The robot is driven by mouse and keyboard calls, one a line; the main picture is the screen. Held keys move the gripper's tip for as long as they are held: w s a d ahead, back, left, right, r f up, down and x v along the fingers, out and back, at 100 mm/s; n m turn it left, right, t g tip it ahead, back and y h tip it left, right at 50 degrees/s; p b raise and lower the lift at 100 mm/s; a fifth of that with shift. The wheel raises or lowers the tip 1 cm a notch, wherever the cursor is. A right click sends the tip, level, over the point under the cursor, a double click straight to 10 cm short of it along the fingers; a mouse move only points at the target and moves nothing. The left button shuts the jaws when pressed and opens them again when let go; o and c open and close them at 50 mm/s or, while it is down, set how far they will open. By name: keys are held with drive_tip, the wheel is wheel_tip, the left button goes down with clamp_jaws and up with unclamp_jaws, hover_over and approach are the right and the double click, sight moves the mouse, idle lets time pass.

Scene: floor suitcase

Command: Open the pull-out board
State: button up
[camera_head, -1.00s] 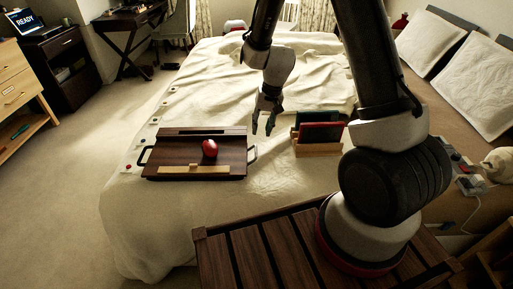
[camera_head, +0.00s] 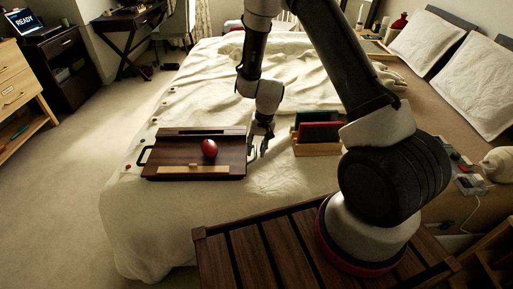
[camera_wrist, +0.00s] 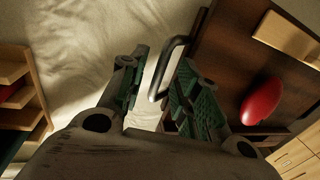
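A dark wooden board or tray (camera_head: 222,160) lies on the bed with a black handle (camera_head: 143,157) at its left end. A light wooden strip (camera_head: 193,169) runs along its near side. Its right handle (camera_wrist: 166,72) shows in the wrist view, a dark curved bar. My gripper (camera_head: 258,151) is at the board's right end, pointing down. In the wrist view my gripper (camera_wrist: 164,62) is open, with the handle between its green-padded fingers; contact cannot be told. Which part is the pull-out board is not clear.
A red egg-shaped object (camera_head: 209,148) sits on the dark board. A light wooden rack (camera_head: 318,149) with dark and red upright panels stands just right of my gripper.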

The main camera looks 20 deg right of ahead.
clamp_jaws()
drive_tip(key=s+d, duration=0.1)
drive_tip(key=d, duration=0.3)
drive_tip(key=s+d, duration=0.1)
drive_tip(key=d, duration=0.4)
drive_tip(key=s+d, duration=0.2)
drive_tip(key=d, duration=0.3)
drive_tip(key=shift+o, duration=0.2)
unclamp_jaws()
